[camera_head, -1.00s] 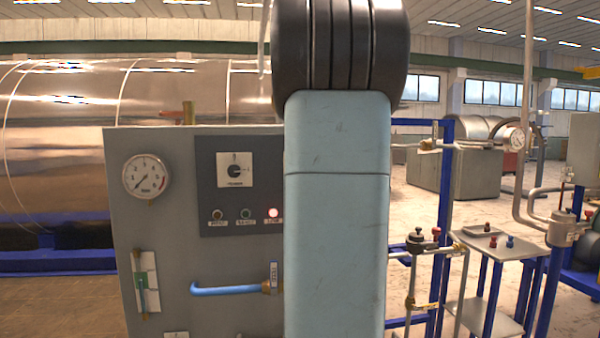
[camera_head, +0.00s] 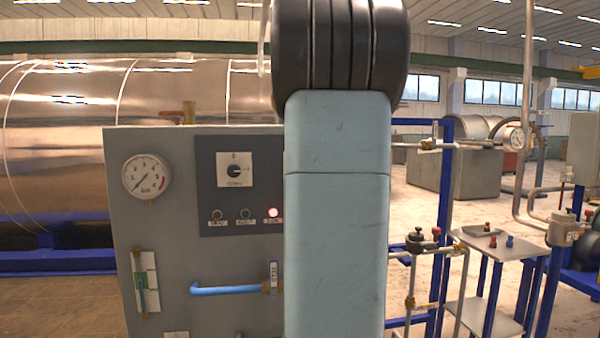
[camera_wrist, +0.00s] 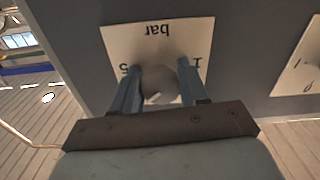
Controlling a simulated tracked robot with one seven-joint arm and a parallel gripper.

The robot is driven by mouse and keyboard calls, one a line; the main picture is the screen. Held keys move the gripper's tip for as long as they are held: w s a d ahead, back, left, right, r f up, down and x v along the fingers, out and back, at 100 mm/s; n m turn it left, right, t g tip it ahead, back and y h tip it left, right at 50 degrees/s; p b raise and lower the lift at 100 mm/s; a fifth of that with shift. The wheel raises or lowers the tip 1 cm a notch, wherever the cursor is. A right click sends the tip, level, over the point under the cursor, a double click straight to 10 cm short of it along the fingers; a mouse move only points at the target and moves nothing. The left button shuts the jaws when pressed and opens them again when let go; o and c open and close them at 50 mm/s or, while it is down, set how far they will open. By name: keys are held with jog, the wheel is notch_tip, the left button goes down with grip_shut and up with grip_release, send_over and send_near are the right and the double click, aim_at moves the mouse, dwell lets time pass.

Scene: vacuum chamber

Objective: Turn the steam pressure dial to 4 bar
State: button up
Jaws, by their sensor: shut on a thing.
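The steam pressure dial is a grey round knob (camera_wrist: 158,88) with a short white mark, on a white plate (camera_wrist: 125,45) in the wrist view. The plate reads "bar", upside down in this picture, with a 5 to the left of the knob and a 1 to the right. Other numbers are hidden behind my gripper. My gripper (camera_wrist: 160,68) is shut on the knob, one finger on each side. In the head view my arm hides the gripper and this dial.
Pipes and a small blue-legged table (camera_head: 490,243) stand to the right.

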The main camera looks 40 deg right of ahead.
jog(key=shift+w+a, duration=0.1)
jog(key=o, duration=1)
jog(key=shift+c, duration=0.2)
jog(key=v, duration=1.3)
jog(key=shift+s, duration=0.4)
jog(key=shift+a+f, duration=0.1)
jog(key=shift+a, duration=0.15)
jog(key=s+a+f+n+g+y, duration=0.1)
jog(key=a+f+g+y, duration=0.2)
jog(key=a, duration=0.6)
jog(key=s+a+f+n+g+y, duration=0.1)
jog(key=a+f+y, duration=0.25)
jog(key=a, duration=0.55)
jog(key=s+a+f+n+g+y, duration=0.1)
jog(key=s+a+f+g, duration=0.1)
jog(key=s+a, duration=0.4)
jog(key=s+a+f+n+g+y, duration=0.2)
jog(key=s+a, duration=0.4)
jog(key=a, duration=0.3)
notch_tip(320, 180, down, 3)
jog(key=shift+s+r+g, duration=0.25)
jog(key=shift+s+g, duration=0.1)
jog(key=shift+g, duration=0.45)
